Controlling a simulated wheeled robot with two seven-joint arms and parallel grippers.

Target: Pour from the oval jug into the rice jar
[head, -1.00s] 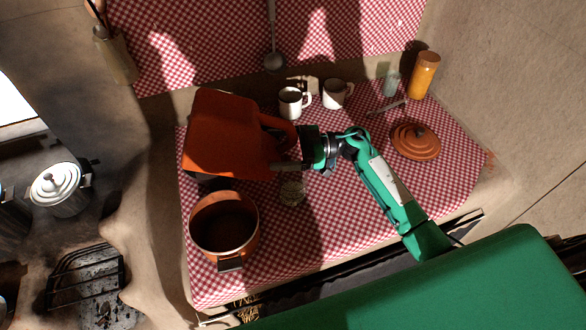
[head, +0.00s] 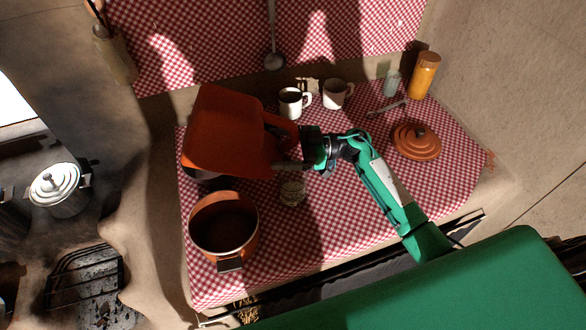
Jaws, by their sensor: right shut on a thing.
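The oval jug (head: 228,135) is a large orange-red vessel held above the left part of the checked cloth. It is tilted. My right gripper (head: 292,153) is shut on its handle at the jug's right side. A small clear jar (head: 292,189) stands on the cloth just below my right gripper, to the right of and below the jug; it may be the rice jar, but I cannot read its contents. No stream from the jug shows, and I cannot see inside the jug. My left gripper is not in view.
An orange pot (head: 223,225) stands below the jug. Two mugs (head: 290,103) (head: 334,94) stand behind. A terracotta lid (head: 416,141), an amber jar (head: 424,76) and a pale glass (head: 391,84) are at the right. The cloth's front right is clear.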

